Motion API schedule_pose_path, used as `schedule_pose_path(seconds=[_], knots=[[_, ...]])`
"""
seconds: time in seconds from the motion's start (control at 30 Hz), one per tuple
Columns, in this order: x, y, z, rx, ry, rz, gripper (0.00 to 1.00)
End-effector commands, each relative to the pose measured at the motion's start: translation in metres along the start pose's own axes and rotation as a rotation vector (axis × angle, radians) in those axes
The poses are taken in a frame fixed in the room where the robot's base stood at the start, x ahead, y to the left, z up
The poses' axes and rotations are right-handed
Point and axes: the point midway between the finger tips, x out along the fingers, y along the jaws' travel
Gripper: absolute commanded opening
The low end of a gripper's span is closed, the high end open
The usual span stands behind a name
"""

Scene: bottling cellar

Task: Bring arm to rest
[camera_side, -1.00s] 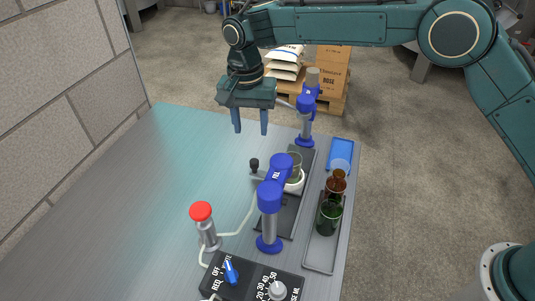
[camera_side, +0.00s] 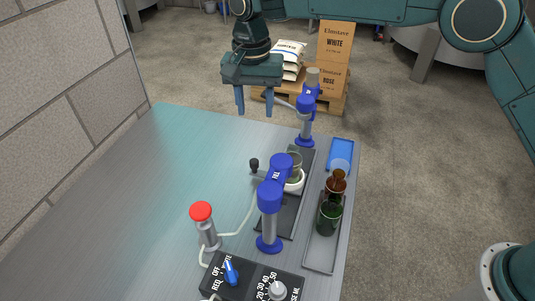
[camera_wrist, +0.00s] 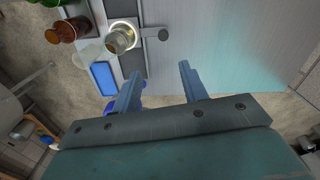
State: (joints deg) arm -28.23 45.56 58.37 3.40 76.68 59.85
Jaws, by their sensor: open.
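My gripper (camera_side: 255,101) hangs above the far end of the metal bench (camera_side: 150,190), with its two blue fingers pointing down. The fingers are apart and nothing is between them. In the wrist view my gripper (camera_wrist: 160,82) also shows open and empty, with the bench surface beyond the fingertips. It is clear of the blue-headed filling stations and touches nothing.
Two blue-headed posts (camera_side: 269,200) stand on the bench, with a cup (camera_side: 295,165) between them. A tray (camera_side: 320,262) holds a green bottle (camera_side: 329,216) and a brown bottle (camera_side: 336,184). A red-topped post (camera_side: 201,212) and control box (camera_side: 250,280) stand in front. The bench's left is clear.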

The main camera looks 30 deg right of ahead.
Motion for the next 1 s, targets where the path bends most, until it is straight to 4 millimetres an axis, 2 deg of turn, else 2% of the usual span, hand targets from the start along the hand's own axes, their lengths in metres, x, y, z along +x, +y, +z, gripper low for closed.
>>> schedule_pose_path(seconds=[0.17,0.5,0.8,1.0], knots=[[-0.03,0.026,-0.009,-0.034,0.018,-0.031,0.43],[-0.089,0.1,-0.016,-0.134,0.07,-0.092,0.43],[-0.126,0.17,-0.008,-0.222,0.13,-0.136,0.43],[-0.141,0.217,0.004,-0.281,0.175,-0.159,0.43]])
